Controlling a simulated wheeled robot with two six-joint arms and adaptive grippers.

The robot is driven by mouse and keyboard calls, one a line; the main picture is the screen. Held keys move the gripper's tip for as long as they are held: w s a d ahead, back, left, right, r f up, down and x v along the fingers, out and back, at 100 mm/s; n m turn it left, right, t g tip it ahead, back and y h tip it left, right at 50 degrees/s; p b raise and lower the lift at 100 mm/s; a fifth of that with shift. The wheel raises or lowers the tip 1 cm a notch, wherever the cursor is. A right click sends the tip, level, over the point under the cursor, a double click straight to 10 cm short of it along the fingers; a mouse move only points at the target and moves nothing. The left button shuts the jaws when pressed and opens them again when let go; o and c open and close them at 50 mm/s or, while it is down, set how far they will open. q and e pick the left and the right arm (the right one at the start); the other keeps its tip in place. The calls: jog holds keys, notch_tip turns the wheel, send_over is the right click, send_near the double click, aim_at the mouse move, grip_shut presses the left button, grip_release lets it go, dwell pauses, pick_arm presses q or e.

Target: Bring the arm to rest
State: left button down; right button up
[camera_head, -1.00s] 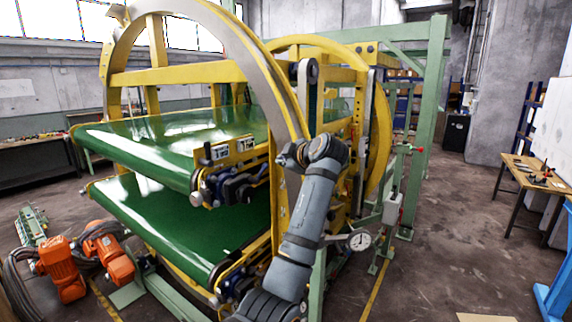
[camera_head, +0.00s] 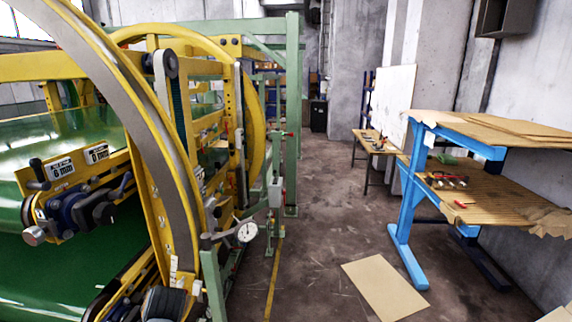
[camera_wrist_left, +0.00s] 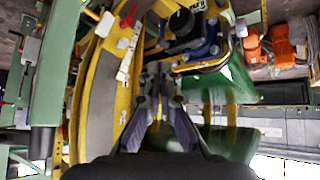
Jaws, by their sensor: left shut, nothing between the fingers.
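My left gripper (camera_wrist_left: 157,80) shows in the left wrist view, with its two dark fingers close together and nothing between them. Ahead of it are the yellow and grey ring (camera_wrist_left: 98,95) of the inverter and a blue-and-black clamp unit (camera_wrist_left: 200,42). I cannot tell the exact gap to them. In the head view the ring (camera_head: 150,110) stands at the left, and the gripper cannot be made out there. A dark ribbed part at the bottom edge may be my arm; I cannot tell. My right gripper is in neither view.
Green belts (camera_head: 50,150) and a dial gauge (camera_head: 246,231) belong to the machine side. A blue-legged workbench (camera_head: 408,200) stands at the right, with a flat cardboard sheet (camera_head: 384,288) on the floor before it. The aisle floor (camera_head: 325,220) between is mostly clear. Orange motors (camera_wrist_left: 270,45) show in the wrist view.

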pick_arm(q)
jog(key=s+d+f+m+g+h, duration=0.1)
jog(key=s+d+f+m+h, duration=0.15)
jog(key=s, duration=0.55)
jog(key=s+d+f+m+g+h, duration=0.1)
jog(key=s+d+f+m, duration=0.25)
jog(key=s, duration=0.45)
jog(key=s+d+f+m+g+h, duration=0.1)
jog(key=s+d+f+m, duration=0.25)
jog(key=s, duration=0.45)
jog(key=s+a+f+g+b, duration=0.1)
jog(key=a+f, duration=0.1)
jog(key=f, duration=1.3)
jog(key=s+a+f+b, duration=0.1)
jog(key=a+f+b, duration=0.1)
jog(key=f, duration=1.3)
jog(key=s+f+g+b, duration=0.1)
jog(key=s+f, duration=1.6)
jog(key=s, duration=0.1)
jog(key=shift+a, duration=0.3)
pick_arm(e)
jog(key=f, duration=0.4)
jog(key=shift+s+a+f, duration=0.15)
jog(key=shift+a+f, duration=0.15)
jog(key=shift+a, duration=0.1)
pick_arm(q)
jog(key=shift+f, duration=0.1)
